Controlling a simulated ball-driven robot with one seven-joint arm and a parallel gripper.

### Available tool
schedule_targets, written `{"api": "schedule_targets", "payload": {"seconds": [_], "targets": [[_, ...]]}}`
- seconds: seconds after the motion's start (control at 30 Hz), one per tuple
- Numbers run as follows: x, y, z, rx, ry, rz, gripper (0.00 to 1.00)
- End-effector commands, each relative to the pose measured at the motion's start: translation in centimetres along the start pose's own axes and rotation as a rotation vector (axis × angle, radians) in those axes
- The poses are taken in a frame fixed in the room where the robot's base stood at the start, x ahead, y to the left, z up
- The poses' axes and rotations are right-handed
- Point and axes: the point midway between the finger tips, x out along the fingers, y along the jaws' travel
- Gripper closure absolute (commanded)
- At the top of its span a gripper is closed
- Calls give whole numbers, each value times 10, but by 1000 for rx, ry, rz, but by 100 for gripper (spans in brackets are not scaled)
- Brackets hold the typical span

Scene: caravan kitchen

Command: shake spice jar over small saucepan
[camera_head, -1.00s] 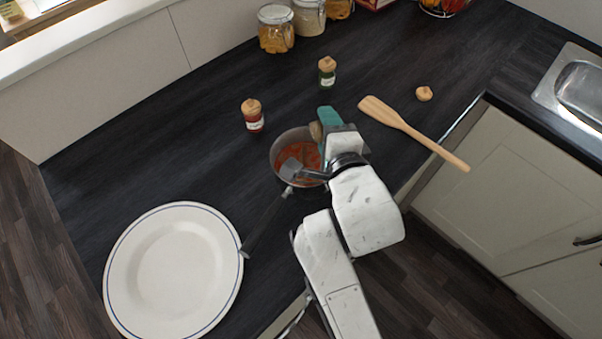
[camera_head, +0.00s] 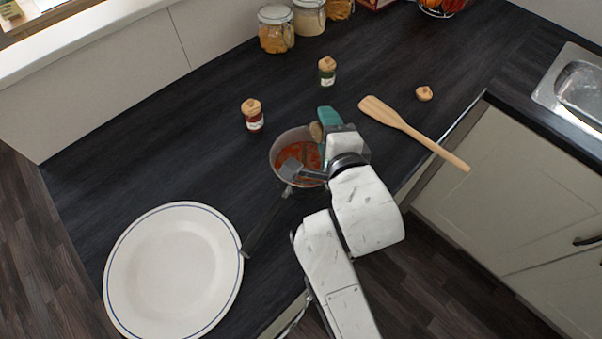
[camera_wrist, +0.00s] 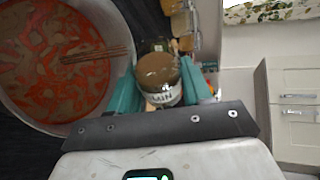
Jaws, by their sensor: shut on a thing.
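My gripper (camera_head: 323,125) has teal fingers and is shut on a small glass spice jar (camera_wrist: 160,75) with brown contents and a pale label reading "MIN". In the head view the jar (camera_head: 316,131) shows as a small brown end at the right rim of the small saucepan (camera_head: 276,143), mostly hidden by the gripper. The saucepan holds red sauce with brown patches, and its handle points to the lower left. In the wrist view the saucepan (camera_wrist: 118,25) is at the left, close beside the jar. I cannot tell how far the jar is tilted.
Red-labelled (camera_head: 253,115) and green-labelled (camera_head: 327,72) spice jars stand corked behind the pan. A wooden spatula (camera_head: 412,131) and small wooden stopper (camera_head: 424,93) lie to the right. A white plate (camera_head: 172,270) is at front left. Large glass jars (camera_head: 276,30) line the back.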

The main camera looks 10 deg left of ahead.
Motion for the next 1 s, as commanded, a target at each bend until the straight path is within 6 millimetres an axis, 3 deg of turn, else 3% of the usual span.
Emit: {"api": "schedule_targets", "payload": {"seconds": [0.5,0.8,1.0], "targets": [[0,-2,0,9,-2,3,83],[0,0,-1,263,-75,109,83],[2,6,-2,315,-91,130,83]]}}
